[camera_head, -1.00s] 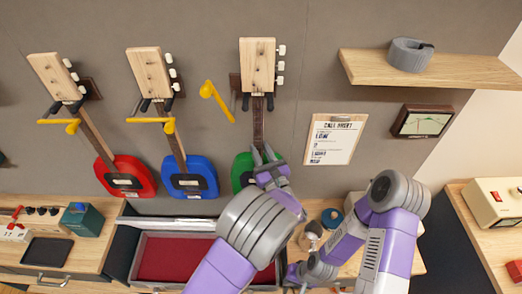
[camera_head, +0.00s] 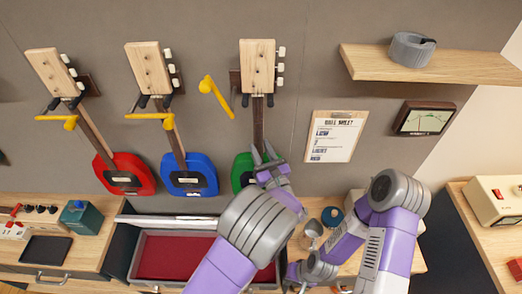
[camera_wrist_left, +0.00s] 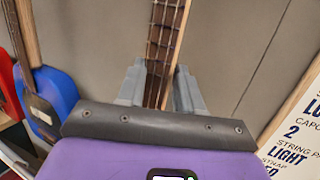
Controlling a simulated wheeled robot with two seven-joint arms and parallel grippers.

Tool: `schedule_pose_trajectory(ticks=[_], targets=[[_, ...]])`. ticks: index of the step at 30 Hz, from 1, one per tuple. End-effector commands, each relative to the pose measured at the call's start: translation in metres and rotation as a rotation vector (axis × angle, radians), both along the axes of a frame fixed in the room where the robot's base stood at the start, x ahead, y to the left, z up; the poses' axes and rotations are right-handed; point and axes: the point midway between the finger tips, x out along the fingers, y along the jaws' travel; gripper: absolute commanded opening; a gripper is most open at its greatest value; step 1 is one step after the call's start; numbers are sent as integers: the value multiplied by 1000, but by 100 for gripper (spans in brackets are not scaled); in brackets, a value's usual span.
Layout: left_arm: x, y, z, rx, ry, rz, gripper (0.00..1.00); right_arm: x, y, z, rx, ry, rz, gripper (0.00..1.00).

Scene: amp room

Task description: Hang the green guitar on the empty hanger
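The green guitar (camera_head: 242,172) is upright against the wall, with its pale headstock (camera_head: 257,66) up. Its hanger (camera_head: 235,82) is partly hidden behind the headstock. Dark prongs show on both sides of the neck just below it, but I cannot tell whether they bear the guitar. The hanger's yellow bar (camera_head: 216,98) stands slanted to the left. My left gripper (camera_head: 261,147) is on the lower neck, and the left wrist view shows its fingers close on both sides of the neck (camera_wrist_left: 163,60). My right gripper (camera_head: 297,275) is low, partly hidden by my left arm.
The red guitar (camera_head: 125,165) and blue guitar (camera_head: 188,170) hang to the left, their yellow bars level. A clipboard (camera_head: 335,137), meter (camera_head: 424,118) and shelf (camera_head: 450,68) are to the right.

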Motion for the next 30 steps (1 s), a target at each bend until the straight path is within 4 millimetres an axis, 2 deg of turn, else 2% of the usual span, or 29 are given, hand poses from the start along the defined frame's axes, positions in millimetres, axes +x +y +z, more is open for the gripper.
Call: schedule_pose_trajectory(ticks=[1, 4, 14, 17, 24, 30], targets=[[0, 0, 0, -1, 0, 0, 44, 0, 0, 0, 0, 0, 0, 0], [0, 0, -1, 0, 4, -1, 59, 0, 0, 0, 0, 0, 0, 0], [-3, -1, -7, 1, 19, -3, 60, 0, 0, -1, 0, 0, 0, 0], [-13, -6, -8, 0, 15, -4, 60, 0, 0, -4, 0, 0, 0, 0], [-50, -21, -15, 1, 10, -5, 60, 0, 0, -11, 0, 0, 0, 0], [-67, -28, -18, -1, 8, -2, 60, 0, 0, -14, 0, 0, 0, 0]])
